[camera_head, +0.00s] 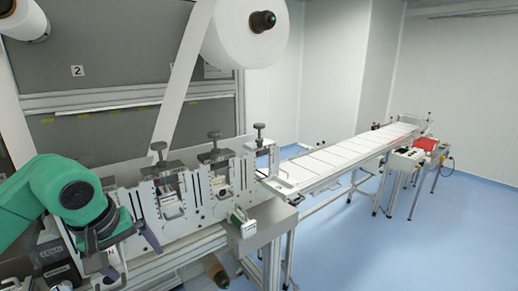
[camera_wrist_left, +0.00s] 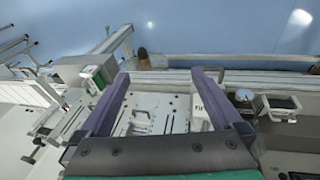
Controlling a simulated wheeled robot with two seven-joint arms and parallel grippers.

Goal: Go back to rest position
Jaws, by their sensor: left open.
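My green left arm comes in from the left in the head view, and its left gripper (camera_head: 138,262) points down over the near-left end of the converter machine (camera_head: 190,215). In the wrist view the two dark purple fingers of the left gripper (camera_wrist_left: 160,76) stand wide apart with nothing between them. The grey-white machine bed with slots (camera_wrist_left: 150,115) lies beneath them. The gripper appears clear of the machine, but the exact gap cannot be told. My right gripper is not in view.
A large white web roll (camera_head: 240,35) hangs above the machine, its web running down to it. A green-and-white box (camera_head: 241,222) sits on the machine's near edge. A long white conveyor (camera_head: 350,155) runs to the back right. The blue floor (camera_head: 430,235) at right is clear.

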